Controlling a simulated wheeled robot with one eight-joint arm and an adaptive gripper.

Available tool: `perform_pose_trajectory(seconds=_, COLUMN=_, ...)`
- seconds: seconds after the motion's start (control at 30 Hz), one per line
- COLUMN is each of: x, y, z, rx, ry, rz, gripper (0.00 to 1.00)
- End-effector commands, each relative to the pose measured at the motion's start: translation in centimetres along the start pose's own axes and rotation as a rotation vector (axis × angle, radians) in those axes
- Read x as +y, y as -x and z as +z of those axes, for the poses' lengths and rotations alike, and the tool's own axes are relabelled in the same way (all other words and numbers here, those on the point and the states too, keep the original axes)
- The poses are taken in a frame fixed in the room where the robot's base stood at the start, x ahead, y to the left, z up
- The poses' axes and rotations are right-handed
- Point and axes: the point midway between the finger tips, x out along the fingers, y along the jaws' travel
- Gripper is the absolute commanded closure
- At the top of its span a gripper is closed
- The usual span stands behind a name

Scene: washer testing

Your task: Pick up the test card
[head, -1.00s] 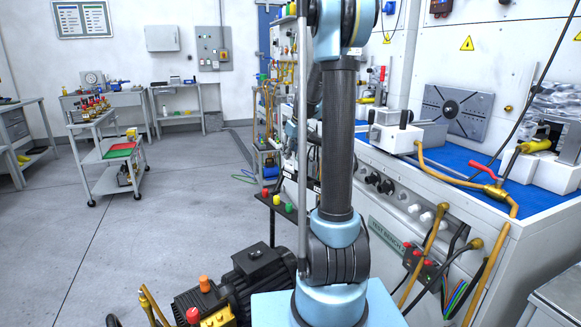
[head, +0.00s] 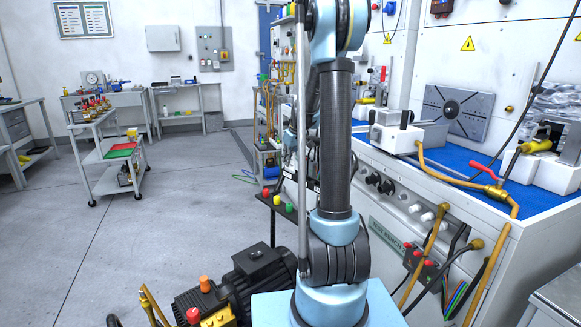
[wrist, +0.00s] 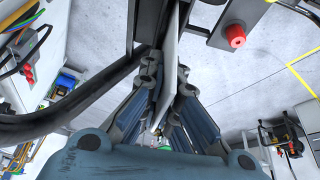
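In the wrist view, a thin pale panel, which looks like the test card (wrist: 168,62), stands nearly edge-on between the fingers of my gripper (wrist: 167,72). The fingers converge close on both sides of it, and the gripper looks shut on it. Its lower end reaches back between the fingers, and its upper end runs to the top of the picture. In the head view, the gripper and card cannot be made out behind my arm.
In the wrist view, a dark bar (wrist: 75,112) and a bracket with a red button (wrist: 235,36) are close by. The head view shows the test bench (head: 405,225) at right, a motor (head: 258,275) below, a small cart (head: 110,170) at left, and open floor between.

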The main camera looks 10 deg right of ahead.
Motion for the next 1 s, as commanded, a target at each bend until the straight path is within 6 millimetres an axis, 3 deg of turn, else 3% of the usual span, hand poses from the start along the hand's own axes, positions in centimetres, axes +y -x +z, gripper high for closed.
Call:
perform_pose_trajectory(seconds=0.27, x=0.0, y=0.6, z=-0.2, rx=0.000, ry=0.000, rz=0.000, gripper=1.00)
perform_pose_trajectory(seconds=0.7, x=0.0, y=7.1, z=-2.9, rx=0.000, ry=-0.001, rz=0.000, gripper=1.00)
perform_pose_trajectory(seconds=1.0, x=0.1, y=9.9, z=-4.0, rx=0.000, ry=-0.001, rz=0.000, gripper=1.00)
